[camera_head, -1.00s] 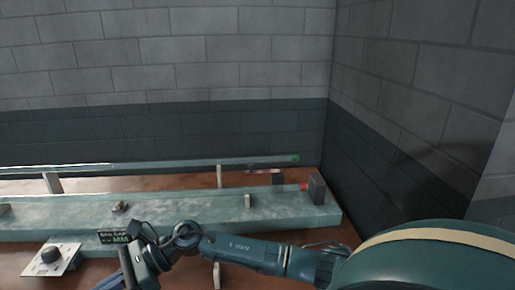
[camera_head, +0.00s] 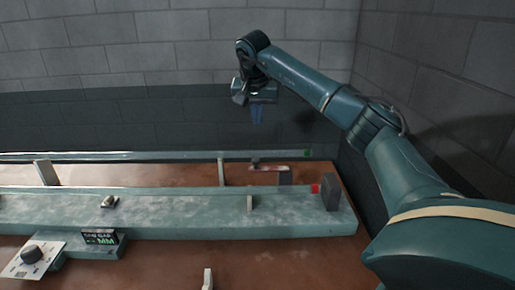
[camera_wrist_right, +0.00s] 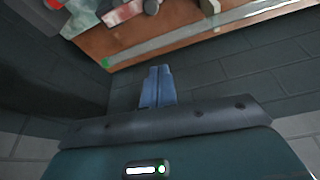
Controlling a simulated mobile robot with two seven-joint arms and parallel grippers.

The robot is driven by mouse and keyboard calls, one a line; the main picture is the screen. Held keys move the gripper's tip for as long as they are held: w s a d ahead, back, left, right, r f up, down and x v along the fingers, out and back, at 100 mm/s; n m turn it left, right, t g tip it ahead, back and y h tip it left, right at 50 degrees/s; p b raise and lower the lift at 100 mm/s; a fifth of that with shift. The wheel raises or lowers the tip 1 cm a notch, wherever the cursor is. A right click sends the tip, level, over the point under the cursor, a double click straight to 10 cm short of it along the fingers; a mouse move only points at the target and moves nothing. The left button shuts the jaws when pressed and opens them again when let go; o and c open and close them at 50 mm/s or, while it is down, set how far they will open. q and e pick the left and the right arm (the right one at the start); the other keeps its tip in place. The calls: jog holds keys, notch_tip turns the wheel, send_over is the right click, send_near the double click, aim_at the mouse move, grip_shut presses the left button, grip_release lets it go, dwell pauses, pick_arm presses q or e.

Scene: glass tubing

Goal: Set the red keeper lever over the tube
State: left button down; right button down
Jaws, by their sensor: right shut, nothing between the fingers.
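A small red-and-pale lever (camera_head: 270,168) lies roughly level between the two glass tubes near their right ends, with a dark knob (camera_head: 256,161) at its left. It also shows at the top of the right wrist view (camera_wrist_right: 124,12). The back tube (camera_head: 250,155) has a green end; it also shows in the wrist view (camera_wrist_right: 180,40). The front tube (camera_head: 180,190) has a red end. The lever does not cross either tube. My right gripper (camera_head: 257,120) is shut and empty, pointing down above and behind the back tube. Its blue fingers show in the wrist view (camera_wrist_right: 158,70). My left gripper is out of view.
Upright supports (camera_head: 221,172) stand along the tubes. A dark end block (camera_head: 330,191) stands at the right of the pale green bed (camera_head: 150,214). A gap display (camera_head: 100,237) and a knob plate (camera_head: 33,256) are at front left. Block walls close the back and right.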

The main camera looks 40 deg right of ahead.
pick_arm(q)
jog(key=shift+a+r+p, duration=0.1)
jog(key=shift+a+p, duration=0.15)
jog(key=shift+p, duration=0.55)
pick_arm(e)
notch_tip(320, 180, down, 10)
jog(key=shift+s+a, duration=0.15)
jog(key=shift+a, duration=0.1)
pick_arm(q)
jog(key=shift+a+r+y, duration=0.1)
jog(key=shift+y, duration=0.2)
pick_arm(e)
jog(key=shift+f, duration=0.1)
